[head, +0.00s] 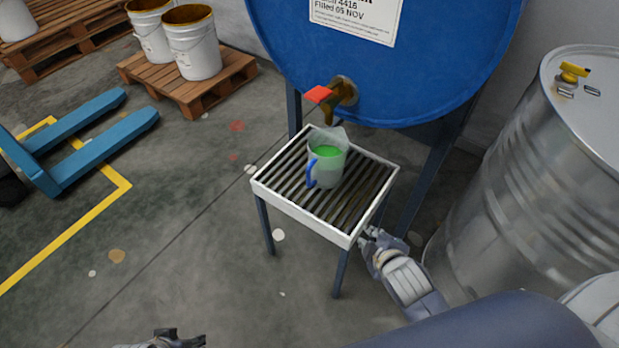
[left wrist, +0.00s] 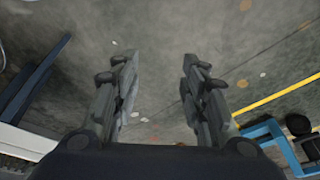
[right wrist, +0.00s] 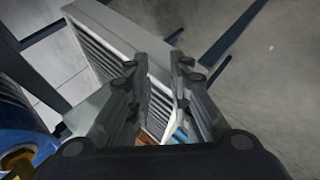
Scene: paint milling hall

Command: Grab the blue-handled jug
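The jug (head: 328,165) is translucent, holds green liquid and has a blue handle (head: 311,172) on its left side. It stands upright on the slatted stand (head: 291,209), under the brass tap of the blue drum. My right gripper (head: 371,238) is by the stand's front right corner, apart from the jug. In the right wrist view its fingers (right wrist: 157,68) are open, with the stand's white rim and slats beyond; the jug is not clearly made out there. My left gripper (head: 178,340) is low at the bottom edge; in the left wrist view its fingers (left wrist: 160,62) are open and empty over floor.
The blue drum (head: 390,75) with a red-handled tap (head: 335,95) overhangs the stand's back. A steel drum (head: 530,170) stands at the right. A blue pallet jack (head: 90,145) and a pallet with white buckets (head: 195,55) are at the left. Floor left of the stand is clear.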

